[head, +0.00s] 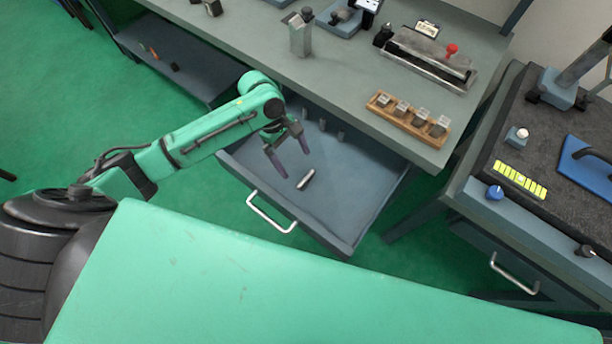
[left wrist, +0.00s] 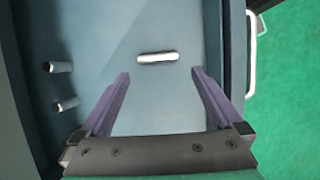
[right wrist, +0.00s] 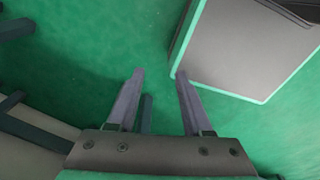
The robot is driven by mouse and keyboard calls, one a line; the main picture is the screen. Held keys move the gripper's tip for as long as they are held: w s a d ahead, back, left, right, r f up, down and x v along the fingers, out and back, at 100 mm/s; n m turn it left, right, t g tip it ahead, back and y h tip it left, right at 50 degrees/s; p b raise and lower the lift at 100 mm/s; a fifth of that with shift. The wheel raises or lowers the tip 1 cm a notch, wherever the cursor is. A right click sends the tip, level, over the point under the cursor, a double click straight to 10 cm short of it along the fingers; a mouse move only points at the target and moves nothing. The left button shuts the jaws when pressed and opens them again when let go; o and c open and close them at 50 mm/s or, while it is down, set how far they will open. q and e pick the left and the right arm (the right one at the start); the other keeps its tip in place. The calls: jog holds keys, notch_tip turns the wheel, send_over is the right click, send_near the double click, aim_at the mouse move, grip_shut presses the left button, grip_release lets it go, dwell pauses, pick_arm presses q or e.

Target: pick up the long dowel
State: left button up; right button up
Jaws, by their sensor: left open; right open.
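The long dowel appears to be the light metal pin (head: 305,179) lying in the open drawer (head: 345,215), near its front. In the left wrist view the pin (left wrist: 157,57) lies crosswise, just beyond and between the fingertips. My left gripper (head: 287,150) is open and empty above the drawer, its fingers pointing down; it also shows in the left wrist view (left wrist: 160,73). It looks apart from the pin. My right gripper (right wrist: 160,72) is open and empty over the green floor, seen only in the right wrist view.
Shorter pins (left wrist: 60,67) stand or lie farther back in the drawer. The bench top (head: 300,72) overhangs the drawer's back. A wooden block with metal pieces (head: 408,113) sits on the bench edge. The drawer handle (head: 270,212) sticks out in front. A side table (head: 540,150) stands right.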

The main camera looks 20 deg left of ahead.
aim_at(305, 178)
pick_arm(q)
jog(key=x, duration=0.7)
jog(key=shift+w, duration=0.25)
jog(key=shift+d+f, duration=0.1)
jog(key=shift+f, duration=0.15)
jog(key=shift+c, duration=0.3)
jog(key=c, duration=1)
pick_arm(e)
jog(key=shift+w+d+r, duration=0.1)
jog(key=shift+w+r, duration=0.15)
jog(key=shift+w, duration=0.55)
pick_arm(q)
jog(key=shift+r, duration=0.1)
